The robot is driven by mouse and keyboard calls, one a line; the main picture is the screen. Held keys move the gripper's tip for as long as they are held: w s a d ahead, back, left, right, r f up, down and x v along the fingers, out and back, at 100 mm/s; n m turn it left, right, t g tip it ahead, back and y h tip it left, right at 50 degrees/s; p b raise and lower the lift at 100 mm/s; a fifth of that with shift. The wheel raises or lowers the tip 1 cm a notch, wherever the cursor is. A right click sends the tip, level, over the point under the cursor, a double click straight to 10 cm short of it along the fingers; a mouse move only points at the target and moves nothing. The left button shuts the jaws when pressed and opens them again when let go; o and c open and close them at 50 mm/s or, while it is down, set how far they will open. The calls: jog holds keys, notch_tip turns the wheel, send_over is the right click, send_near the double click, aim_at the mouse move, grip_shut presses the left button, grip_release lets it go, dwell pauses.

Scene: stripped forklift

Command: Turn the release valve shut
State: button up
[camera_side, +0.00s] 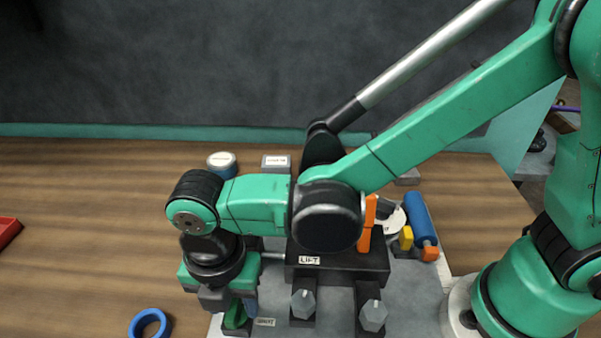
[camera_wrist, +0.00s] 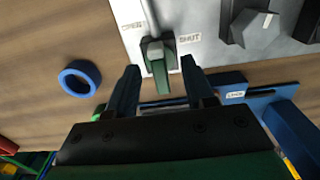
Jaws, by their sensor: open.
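The release valve's green handle (camera_wrist: 160,75) shows in the wrist view on the edge of a pale grey panel (camera_wrist: 205,50), with a grey rod running up behind it. An OPEN label (camera_wrist: 131,26) lies to its left and a SHUT label (camera_wrist: 189,38) to its right. My gripper (camera_wrist: 160,68) is open, with one finger on each side of the handle; I cannot tell whether either finger touches it. In the side view my gripper (camera_side: 229,305) points down over the green handle (camera_side: 237,318), which it partly hides. The SHUT label (camera_side: 265,322) is just right of it.
A blue ring (camera_side: 150,324) lies on the wooden table left of the panel. Grey knobs (camera_side: 303,304) stand right of the valve, near a black block labelled LIFT (camera_side: 335,262). A red tray (camera_side: 8,230) is at far left.

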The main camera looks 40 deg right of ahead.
jog(key=shift+c, duration=0.2)
grip_shut()
